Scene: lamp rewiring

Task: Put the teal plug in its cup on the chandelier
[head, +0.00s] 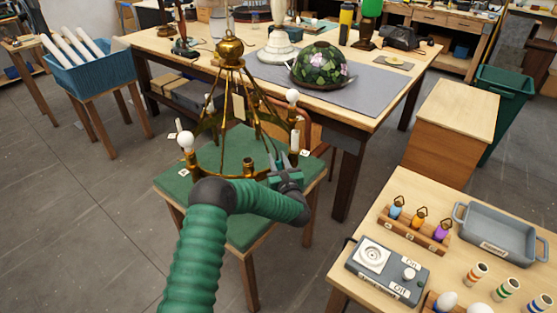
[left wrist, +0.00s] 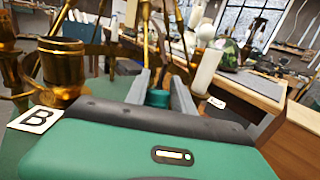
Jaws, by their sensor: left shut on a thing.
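The brass chandelier (head: 229,48) stands on a green-topped stool (head: 240,226), with white bulbs and candle sleeves on some arms. My left gripper (head: 284,164) is at the chandelier's near right side. In the left wrist view its grey fingers (left wrist: 158,92) are shut on the teal plug (left wrist: 158,99), which is mostly hidden behind the gripper body. A brass cup (left wrist: 62,66) with a "B" tag (left wrist: 35,118) is left of the fingers. An empty-looking cup (head: 248,164) shows left of the gripper in the head view. Whether the plug touches a cup cannot be told.
The right bench holds a rack (head: 412,228) of blue, orange and purple plugs, a grey tray (head: 497,234) and an on/off tester (head: 388,271). Behind the chandelier, a workbench carries a stained-glass shade (head: 320,66) on a grey mat. A white candle sleeve (left wrist: 206,70) stands right of my fingers.

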